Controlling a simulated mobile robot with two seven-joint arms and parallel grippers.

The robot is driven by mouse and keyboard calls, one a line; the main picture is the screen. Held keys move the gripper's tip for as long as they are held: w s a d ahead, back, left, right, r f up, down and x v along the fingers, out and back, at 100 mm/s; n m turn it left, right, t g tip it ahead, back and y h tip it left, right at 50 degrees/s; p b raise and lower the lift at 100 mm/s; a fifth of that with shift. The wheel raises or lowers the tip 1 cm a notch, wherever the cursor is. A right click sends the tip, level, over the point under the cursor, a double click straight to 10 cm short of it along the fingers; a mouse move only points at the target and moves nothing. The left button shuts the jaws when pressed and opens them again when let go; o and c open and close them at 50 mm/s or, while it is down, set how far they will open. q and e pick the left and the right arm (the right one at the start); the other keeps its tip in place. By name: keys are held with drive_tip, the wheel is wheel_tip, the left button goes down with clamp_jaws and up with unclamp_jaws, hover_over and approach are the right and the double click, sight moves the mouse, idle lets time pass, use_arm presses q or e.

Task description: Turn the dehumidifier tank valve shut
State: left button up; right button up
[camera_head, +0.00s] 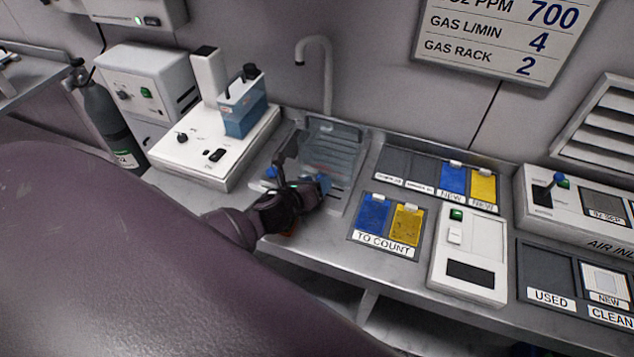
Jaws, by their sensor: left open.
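A clear tank of blue liquid (243,112) with a black knob-like top (250,72) stands on a white unit (205,150), left of the sink. My left gripper (300,168) is dark and open, over the front left of the metal sink (345,165). Small blue parts show on both sides of it, one at its left (270,172) and one at its right (323,184). The gripper hides much of them; I cannot tell whether either is the valve or whether it touches them. My right gripper is not in view.
A grey tap (315,60) rises behind the sink. Right of it lie a tray of blue and yellow cards (378,240) and a white switch box (468,268). A gas cylinder (105,120) stands at left. My large arm link covers the lower left.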

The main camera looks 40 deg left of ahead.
use_arm(q)
drive_tip(key=v, duration=0.8)
drive_tip(key=shift+s, duration=0.3)
drive_tip(key=shift+s+r, duration=0.25)
drive_tip(key=shift+s, duration=0.35)
drive_tip(key=shift+s+r, duration=0.1)
drive_tip(key=shift+s, duration=0.05)
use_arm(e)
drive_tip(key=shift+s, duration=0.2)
